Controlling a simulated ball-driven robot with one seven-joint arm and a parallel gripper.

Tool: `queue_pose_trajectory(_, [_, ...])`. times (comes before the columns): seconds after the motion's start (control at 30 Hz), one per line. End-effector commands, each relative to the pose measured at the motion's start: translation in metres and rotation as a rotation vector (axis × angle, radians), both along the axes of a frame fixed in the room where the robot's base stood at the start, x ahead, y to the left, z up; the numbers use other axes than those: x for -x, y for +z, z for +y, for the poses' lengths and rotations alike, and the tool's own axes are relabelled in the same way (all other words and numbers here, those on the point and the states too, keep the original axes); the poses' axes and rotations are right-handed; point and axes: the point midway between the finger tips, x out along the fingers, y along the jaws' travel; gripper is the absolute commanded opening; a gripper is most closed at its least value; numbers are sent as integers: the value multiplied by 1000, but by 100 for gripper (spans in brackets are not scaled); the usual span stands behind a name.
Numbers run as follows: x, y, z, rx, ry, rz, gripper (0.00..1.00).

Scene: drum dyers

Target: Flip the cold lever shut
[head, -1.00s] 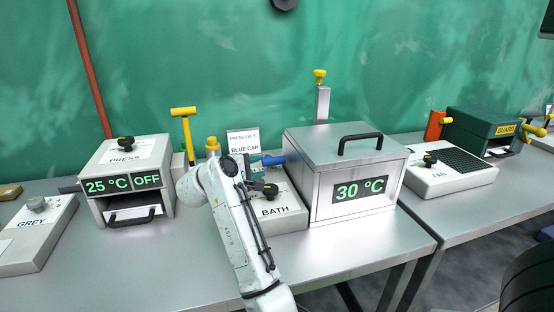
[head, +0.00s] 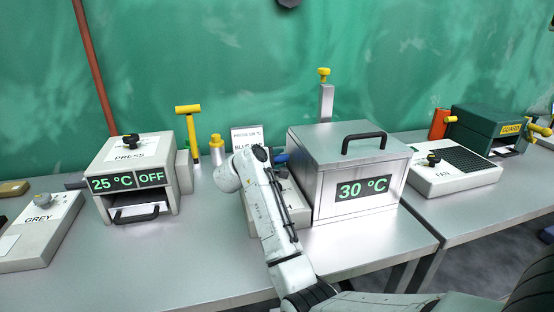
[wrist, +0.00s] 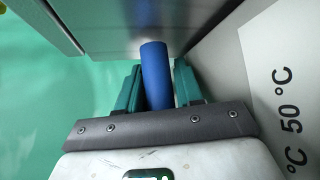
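The blue lever handle (wrist: 157,75) stands between my gripper's two teal fingers in the wrist view. My gripper (wrist: 158,88) looks closed on it, with a finger against each side and the handle's end reaching past the tips. In the head view a bit of the blue lever (head: 281,158) shows at the left side of the steel bath (head: 352,178), whose display reads 30 °C. My white forearm hides the fingers there, along with most of the BATH panel (head: 291,207).
The press (head: 138,175), reading 25 °C and OFF, stands left of my arm. A yellow T-handle (head: 188,130) and a yellow-capped bottle (head: 217,150) stand behind. The fan unit (head: 455,175) is right. The bench front between press and arm is clear.

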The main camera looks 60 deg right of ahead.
Motion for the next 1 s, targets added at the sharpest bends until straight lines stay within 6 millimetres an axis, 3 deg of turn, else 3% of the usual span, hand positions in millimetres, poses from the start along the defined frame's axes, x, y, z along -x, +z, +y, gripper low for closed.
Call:
queue_pose_trajectory(0.37, [0, 0, 0, -1, -1, 1, 0])
queue_pose_trajectory(1.0, [0, 10, 3, -71, 0, 58, 0])
